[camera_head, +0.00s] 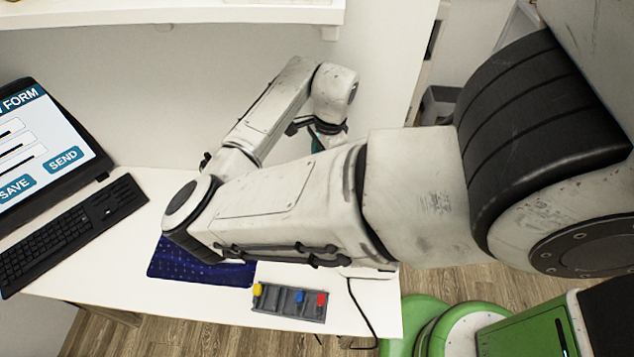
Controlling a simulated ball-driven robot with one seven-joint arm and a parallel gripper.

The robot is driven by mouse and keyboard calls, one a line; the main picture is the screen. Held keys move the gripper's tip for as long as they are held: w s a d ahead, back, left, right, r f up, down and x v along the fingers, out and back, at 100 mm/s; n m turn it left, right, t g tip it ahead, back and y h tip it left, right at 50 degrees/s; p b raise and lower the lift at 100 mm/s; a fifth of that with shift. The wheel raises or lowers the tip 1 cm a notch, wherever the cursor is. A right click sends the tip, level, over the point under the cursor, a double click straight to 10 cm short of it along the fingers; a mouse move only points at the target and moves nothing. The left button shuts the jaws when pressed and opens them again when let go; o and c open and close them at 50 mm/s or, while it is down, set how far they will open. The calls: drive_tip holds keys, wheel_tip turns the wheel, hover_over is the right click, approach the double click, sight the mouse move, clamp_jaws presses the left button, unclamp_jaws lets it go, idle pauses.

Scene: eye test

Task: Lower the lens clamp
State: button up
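My arm reaches across the white table (150,305) from the right. My gripper (325,130) hangs below the wrist near the back wall, right of the picture's middle. It is small and dark, mostly covered by the wrist, and I cannot see whether it is open or shut. A small teal bit shows just below it, too little to tell what it is. I cannot make out a lens clamp; my arm hides much of the table's right part. A white edge (368,272) of something shows under my forearm, with a black cable running down from it.
A grey tray (270,312) with yellow, blue and red pieces lies at the table's front edge. A dark blue patterned mat (185,268) lies left of it. A monitor (35,150) and keyboard (70,235) stand at left. A white shelf (170,12) hangs above.

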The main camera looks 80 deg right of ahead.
drive_tip(key=w+a+f+n+g+h+p, duration=0.1)
drive_tip(key=w+a+n+g, duration=0.15)
drive_tip(key=n, duration=1.35)
drive_tip(key=w+a+f+n+g+h+p, duration=0.1)
drive_tip(key=w+n+g, duration=0.2)
drive_tip(key=n, duration=1.3)
drive_tip(key=shift+m, duration=0.3)
drive_tip(key=x, duration=1)
drive_tip(key=shift+s+d+p, duration=0.1)
drive_tip(key=shift+s+p, duration=0.15)
drive_tip(key=shift+p, duration=0.05)
drive_tip(key=shift+c, duration=0.2)
clamp_jaws()
